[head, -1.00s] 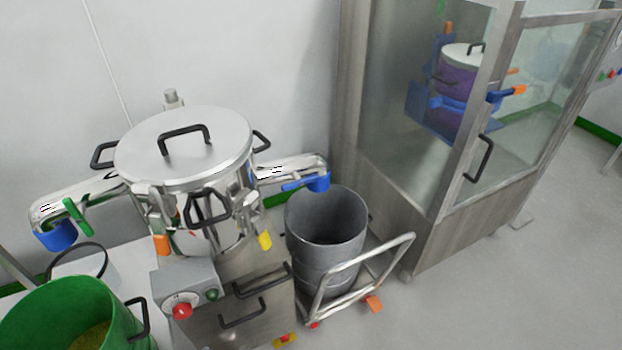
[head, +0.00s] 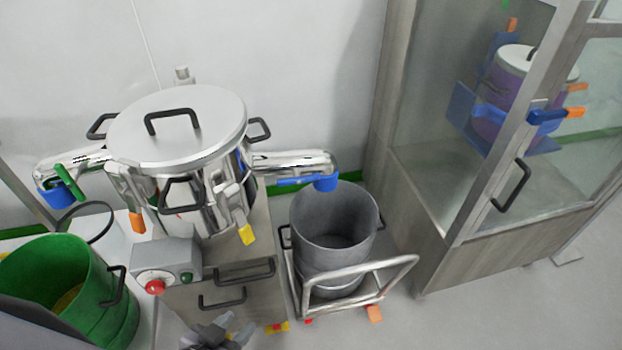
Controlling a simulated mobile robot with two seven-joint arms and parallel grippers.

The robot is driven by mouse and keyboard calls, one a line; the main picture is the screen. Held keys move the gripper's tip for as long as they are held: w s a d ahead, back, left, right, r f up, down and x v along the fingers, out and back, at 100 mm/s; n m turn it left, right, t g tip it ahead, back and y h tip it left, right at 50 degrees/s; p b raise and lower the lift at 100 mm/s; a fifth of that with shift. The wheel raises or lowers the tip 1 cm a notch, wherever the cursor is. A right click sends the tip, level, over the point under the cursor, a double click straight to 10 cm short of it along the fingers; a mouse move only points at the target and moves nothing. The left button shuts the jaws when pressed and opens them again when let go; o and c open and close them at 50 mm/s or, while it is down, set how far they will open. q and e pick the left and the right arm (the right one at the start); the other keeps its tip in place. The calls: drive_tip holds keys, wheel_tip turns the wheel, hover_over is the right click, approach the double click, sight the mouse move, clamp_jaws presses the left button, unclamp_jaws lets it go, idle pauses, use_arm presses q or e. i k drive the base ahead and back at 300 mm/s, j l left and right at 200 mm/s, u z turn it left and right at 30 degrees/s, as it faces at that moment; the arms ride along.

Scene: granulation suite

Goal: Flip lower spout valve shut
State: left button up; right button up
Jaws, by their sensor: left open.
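A steel granulator (head: 185,150) with a round lid has two spouts. The left spout (head: 92,160) has a blue mouth and a green valve handle (head: 69,182) set across it. The right spout (head: 290,162) ends in a blue mouth (head: 326,183) over a grey bin, and its blue valve handle (head: 296,181) lies along the pipe. I cannot tell which spout is the lower one. My left gripper (head: 222,326) is open and empty at the bottom edge, in front of the machine's base and well apart from both handles. My right gripper is not in view.
The grey bin (head: 303,221) stands on a trolley with a tubular handle (head: 400,270). A green tub (head: 103,308) is at left. A control box (head: 163,254) with a red knob is on the machine's front. A glazed cabinet (head: 400,180) stands right; floor is free at lower right.

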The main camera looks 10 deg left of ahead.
sight(297, 178)
drive_tip(key=i+l+u, duration=0.1)
drive_tip(key=l, duration=0.3)
drive_tip(key=i+l+u, duration=0.1)
drive_tip(key=l, duration=0.3)
drive_tip(key=i+l+u, duration=0.1)
drive_tip(key=l, duration=0.3)
drive_tip(key=i+l+u, duration=0.1)
drive_tip(key=l, duration=0.3)
drive_tip(key=i, duration=0.05)
